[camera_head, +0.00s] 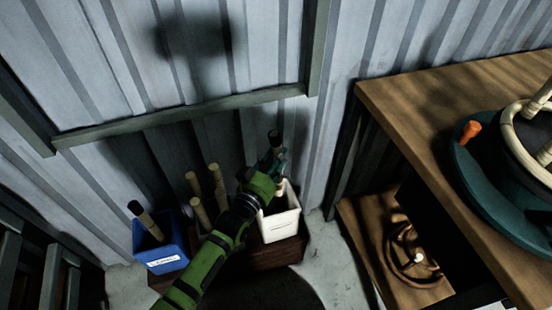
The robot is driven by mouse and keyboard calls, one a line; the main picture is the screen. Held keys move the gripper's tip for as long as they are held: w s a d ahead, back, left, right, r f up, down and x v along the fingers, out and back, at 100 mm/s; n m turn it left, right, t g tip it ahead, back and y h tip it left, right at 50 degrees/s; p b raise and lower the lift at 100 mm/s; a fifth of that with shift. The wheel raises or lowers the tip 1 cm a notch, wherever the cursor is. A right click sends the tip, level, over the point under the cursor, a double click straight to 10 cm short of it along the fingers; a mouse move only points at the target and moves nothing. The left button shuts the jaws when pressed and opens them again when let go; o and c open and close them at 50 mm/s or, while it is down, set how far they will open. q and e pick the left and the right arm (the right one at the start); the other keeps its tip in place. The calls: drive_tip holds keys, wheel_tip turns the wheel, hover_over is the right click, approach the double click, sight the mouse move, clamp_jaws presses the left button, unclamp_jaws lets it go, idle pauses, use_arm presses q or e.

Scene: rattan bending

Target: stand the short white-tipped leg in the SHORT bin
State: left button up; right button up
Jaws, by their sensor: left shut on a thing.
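My left gripper (278,170) reaches in on the green arm and is shut on a short leg (274,139). The leg stands roughly upright, its dark upper end above the fingers and a tan part below them. Its lower end is over or inside the mouth of a white bin (281,229); I cannot tell if it touches the bottom. No white tip can be made out. The white bin has a label too small to read, so I cannot confirm that it is the SHORT bin. My right gripper is out of view.
A blue labelled bin (160,254) at left holds a dark-topped leg (148,222). Several pale rods (217,183) stand between the bins, partly behind my arm. A corrugated wall (200,60) is close behind. A wooden bench (420,110) fills the right.

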use_arm(q)
wheel_tip(320, 180, down, 14)
drive_tip(key=b, duration=1.1)
drive_tip(key=shift+r, duration=0.25)
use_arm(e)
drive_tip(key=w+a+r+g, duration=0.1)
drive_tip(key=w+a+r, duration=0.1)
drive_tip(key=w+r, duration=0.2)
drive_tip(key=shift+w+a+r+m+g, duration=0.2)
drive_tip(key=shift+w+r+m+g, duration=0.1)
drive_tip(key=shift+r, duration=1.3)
use_arm(q)
drive_tip(key=o, duration=1.3)
drive_tip(key=shift+c, duration=0.2)
